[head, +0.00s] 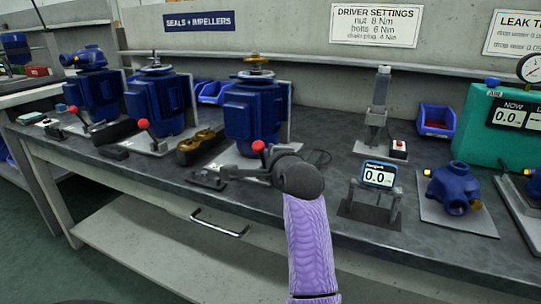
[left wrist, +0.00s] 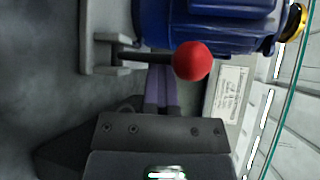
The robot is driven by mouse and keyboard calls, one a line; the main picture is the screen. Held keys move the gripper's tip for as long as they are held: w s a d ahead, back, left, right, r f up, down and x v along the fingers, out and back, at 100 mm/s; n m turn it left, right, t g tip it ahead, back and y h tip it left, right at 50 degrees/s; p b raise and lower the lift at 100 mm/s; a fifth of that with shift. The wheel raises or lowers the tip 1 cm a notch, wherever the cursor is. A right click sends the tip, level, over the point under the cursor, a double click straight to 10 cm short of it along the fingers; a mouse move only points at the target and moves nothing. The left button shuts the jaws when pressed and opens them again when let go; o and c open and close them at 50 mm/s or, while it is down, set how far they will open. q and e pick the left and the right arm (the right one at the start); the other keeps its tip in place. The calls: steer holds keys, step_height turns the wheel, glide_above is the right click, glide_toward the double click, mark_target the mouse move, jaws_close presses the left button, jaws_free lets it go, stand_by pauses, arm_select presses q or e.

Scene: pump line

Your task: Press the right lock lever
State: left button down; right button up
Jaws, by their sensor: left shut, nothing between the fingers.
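The right lock lever has a red ball knob (head: 258,146) and stands in front of the right blue pump (head: 252,112). In the left wrist view its red knob (left wrist: 192,61) is close up, on a dark rod from a grey bracket (left wrist: 101,54). My left gripper (head: 284,168) is at this lever, just right of the knob in the head view. Its purple fingers (left wrist: 162,84) are together and empty, with the tips at the lever rod beside the knob. I cannot tell whether they touch it. My right gripper is not in view.
Two more blue pumps with red-knobbed levers (head: 143,123) stand to the left. A small display stand (head: 378,175), a blue valve body (head: 454,187) and a green case (head: 478,130) are to the right. The bench front edge has a handle (head: 220,226).

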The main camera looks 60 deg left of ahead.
arm_select(q)
steer(key=shift+s+f, duration=0.1)
steer(key=shift+f, duration=0.1)
steer(key=shift+s+d+r, duration=0.1)
steer(key=shift+d, duration=0.2)
steer(key=p+v, duration=0.3)
steer(key=v, duration=0.6)
steer(key=shift+d+r, duration=0.15)
steer(key=shift+r, duration=0.05)
